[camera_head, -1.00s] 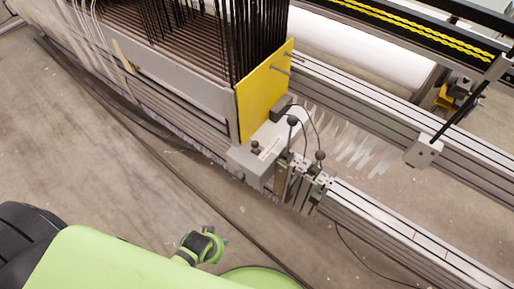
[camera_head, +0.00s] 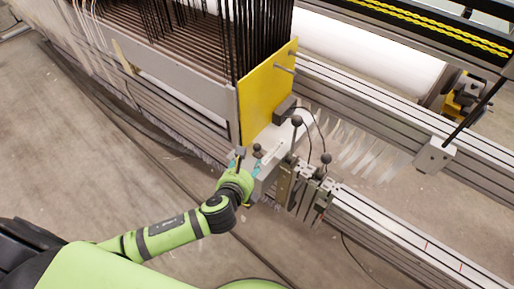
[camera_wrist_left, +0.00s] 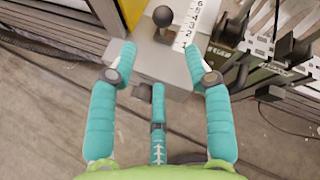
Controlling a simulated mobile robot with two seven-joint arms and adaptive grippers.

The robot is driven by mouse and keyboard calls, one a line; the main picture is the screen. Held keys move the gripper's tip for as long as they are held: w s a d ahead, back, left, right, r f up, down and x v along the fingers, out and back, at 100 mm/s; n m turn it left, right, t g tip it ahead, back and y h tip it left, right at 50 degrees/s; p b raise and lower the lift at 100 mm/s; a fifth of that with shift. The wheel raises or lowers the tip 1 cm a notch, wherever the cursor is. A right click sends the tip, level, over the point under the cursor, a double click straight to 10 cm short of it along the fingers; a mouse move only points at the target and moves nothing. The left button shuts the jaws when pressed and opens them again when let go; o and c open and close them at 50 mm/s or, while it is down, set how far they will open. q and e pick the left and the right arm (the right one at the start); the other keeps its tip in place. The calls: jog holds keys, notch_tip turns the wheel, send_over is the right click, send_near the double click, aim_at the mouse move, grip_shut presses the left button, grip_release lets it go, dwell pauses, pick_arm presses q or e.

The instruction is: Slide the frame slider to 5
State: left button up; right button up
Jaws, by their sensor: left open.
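The frame slider is a grey block with a black ball knob (camera_wrist_left: 163,16) and a white number strip (camera_wrist_left: 189,24) beside it in the left wrist view. The numbers rise away from the gripper; I cannot tell which one the slider marks. In the head view the knob (camera_head: 257,148) stands on the grey housing (camera_head: 268,172) below the yellow plate. My left gripper (camera_wrist_left: 160,66) is open, with teal fingers on either side of the block's near end and the knob beyond the tips. In the head view this gripper (camera_head: 243,166) is at the housing's left end.
A yellow end plate (camera_head: 266,90) and dark heddle wires rise behind the housing. Upright clamps with ball-topped levers (camera_head: 308,182) stand just right of it. A metal rail (camera_head: 400,234) runs to the lower right.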

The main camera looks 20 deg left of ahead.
aim_at(256, 150)
pick_arm(q)
jog(key=w+m, duration=0.1)
jog(key=m, duration=0.2)
jog(key=w+m+t+h, duration=0.1)
jog(key=m, duration=0.2)
jog(key=w+m, duration=0.1)
jog(key=m, duration=0.1)
jog(key=shift+a+f+m, duration=0.15)
jog(key=shift+a+m, duration=0.1)
jog(key=shift+m, duration=0.15)
jog(key=b+x, duration=0.1)
jog(key=x, duration=0.4)
jog(key=shift+w+d+f, duration=0.1)
jog(key=shift+w+d, duration=0.05)
jog(key=shift+w, duration=0.1)
jog(key=shift+w+f+b, duration=0.2)
jog(key=shift+w+b, duration=0.15)
jog(key=shift+w, duration=0.3)
pick_arm(e)
jog(key=shift+t, duration=0.5)
jog(key=w, duration=0.4)
jog(key=shift+a+f, duration=0.1)
jog(key=shift+f, duration=0.05)
pick_arm(q)
grip_shut()
